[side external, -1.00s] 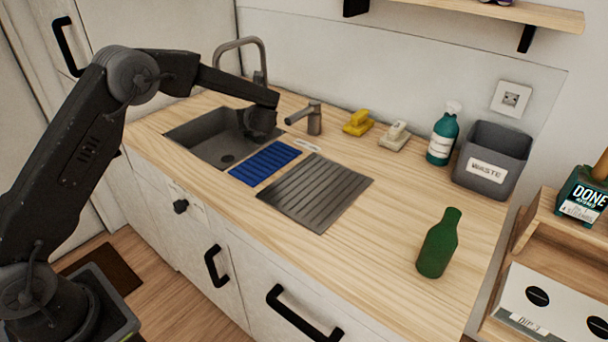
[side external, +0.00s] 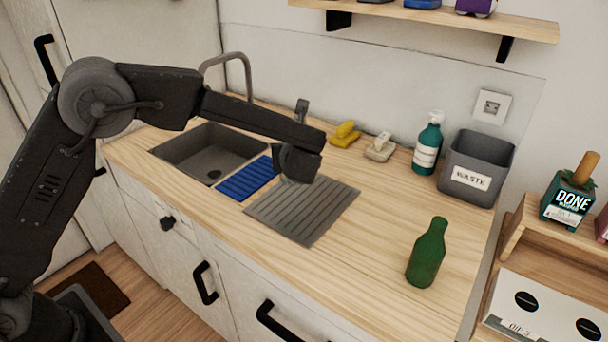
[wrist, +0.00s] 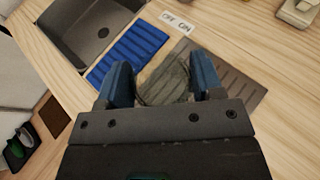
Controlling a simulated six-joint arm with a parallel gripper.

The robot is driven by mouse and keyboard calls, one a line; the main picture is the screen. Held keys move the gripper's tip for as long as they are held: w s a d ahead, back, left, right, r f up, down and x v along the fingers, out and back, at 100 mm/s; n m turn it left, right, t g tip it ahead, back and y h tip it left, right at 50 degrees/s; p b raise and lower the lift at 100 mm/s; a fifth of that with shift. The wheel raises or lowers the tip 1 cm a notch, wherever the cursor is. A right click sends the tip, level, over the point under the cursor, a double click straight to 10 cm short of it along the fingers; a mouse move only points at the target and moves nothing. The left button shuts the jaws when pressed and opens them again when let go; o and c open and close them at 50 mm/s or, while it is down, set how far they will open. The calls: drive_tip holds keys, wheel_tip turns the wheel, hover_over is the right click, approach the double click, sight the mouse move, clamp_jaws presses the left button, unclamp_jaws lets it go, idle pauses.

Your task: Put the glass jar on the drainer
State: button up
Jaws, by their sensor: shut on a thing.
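My gripper (side external: 298,164) hangs above the grey ribbed drainer (side external: 318,222), near its far left part. In the wrist view its two blue fingers (wrist: 163,84) are shut on the clear glass jar (wrist: 168,84). The jar looks see-through, with the drainer's ridges (wrist: 232,84) behind and around it. In the side view the jar is mostly hidden by my gripper and hard to make out. I cannot tell whether the jar touches the drainer.
Left of the drainer are a blue ribbed panel (side external: 246,178) and the sink (side external: 190,142). A tap stands behind. A green bottle (side external: 427,255) stands on the right of the counter, with a soap bottle (side external: 428,145) and waste bin (side external: 497,160) behind. The drainer's top is otherwise clear.

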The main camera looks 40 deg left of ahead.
drive_tip(key=d+f, duration=0.1)
drive_tip(key=w+d, duration=0.1)
drive_tip(key=shift+d+f, duration=0.35)
drive_tip(key=shift+f, duration=2)
drive_tip(key=o, duration=1.2)
drive_tip(key=shift+f, duration=0.15)
drive_tip(key=shift+r, duration=0.2)
drive_tip(key=v, duration=1.2)
